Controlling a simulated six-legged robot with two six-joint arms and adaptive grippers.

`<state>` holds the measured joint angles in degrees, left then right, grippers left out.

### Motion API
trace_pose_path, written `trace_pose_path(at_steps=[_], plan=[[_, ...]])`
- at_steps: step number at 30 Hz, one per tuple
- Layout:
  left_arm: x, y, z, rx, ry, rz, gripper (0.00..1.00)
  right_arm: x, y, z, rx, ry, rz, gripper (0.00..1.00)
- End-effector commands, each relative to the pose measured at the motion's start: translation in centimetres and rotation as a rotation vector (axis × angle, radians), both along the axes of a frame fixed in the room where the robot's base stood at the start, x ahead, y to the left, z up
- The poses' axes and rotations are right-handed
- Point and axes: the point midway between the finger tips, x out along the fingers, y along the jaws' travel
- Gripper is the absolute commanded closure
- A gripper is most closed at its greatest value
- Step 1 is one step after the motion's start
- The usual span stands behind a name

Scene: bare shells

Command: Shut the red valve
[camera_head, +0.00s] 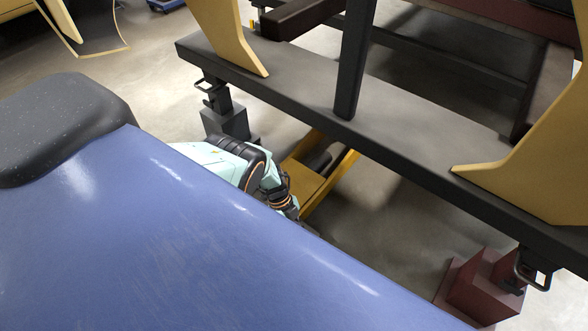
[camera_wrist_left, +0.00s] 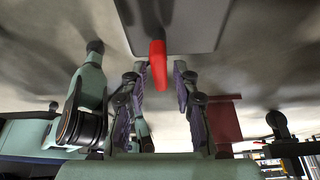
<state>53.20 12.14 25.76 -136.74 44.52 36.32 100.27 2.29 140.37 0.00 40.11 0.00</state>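The red valve handle (camera_wrist_left: 158,62) shows in the left wrist view as a short bright red bar against a dark grey plate (camera_wrist_left: 180,25). My left gripper (camera_wrist_left: 160,78) is open. Its two fingers stand apart, with the red handle between or just beyond their tips. I cannot tell whether either finger touches it. In the head view I do not make out the valve. A pale mint arm of mine (camera_head: 230,160) shows beyond a blue surface, and its gripper end is hidden. No right gripper can be made out.
A large blue surface (camera_head: 200,240) fills the head view's foreground. Beyond it runs a dark grey frame (camera_head: 400,130) with yellow brackets (camera_head: 535,165). A dark red block (camera_head: 485,285) stands at lower right. Another dark red block (camera_wrist_left: 224,122) is right of the left gripper.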

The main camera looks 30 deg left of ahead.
Motion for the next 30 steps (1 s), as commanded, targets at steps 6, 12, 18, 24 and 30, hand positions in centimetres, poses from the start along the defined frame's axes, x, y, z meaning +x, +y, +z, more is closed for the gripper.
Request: trace_pose_path(at_steps=[6,12,18,24,30], plan=[[0.0,0.1,0.0,0.002,0.0,0.002,0.62,0.0,0.0,0.0,0.0,0.0,0.0,0.6],[0.0,0.2,0.1,0.002,0.0,0.003,0.62,0.0,0.0,0.0,0.0,0.0,0.0,0.6],[0.3,0.8,1.1,0.004,-0.001,0.006,0.62,0.0,0.0,0.0,0.0,0.0,0.0,0.6],[0.3,1.2,2.5,0.003,0.0,0.005,0.62,0.0,0.0,0.0,0.0,0.0,0.0,0.6],[0.4,2.1,4.5,0.003,-0.002,0.005,0.62,0.0,0.0,0.0,0.0,0.0,0.0,0.6]])
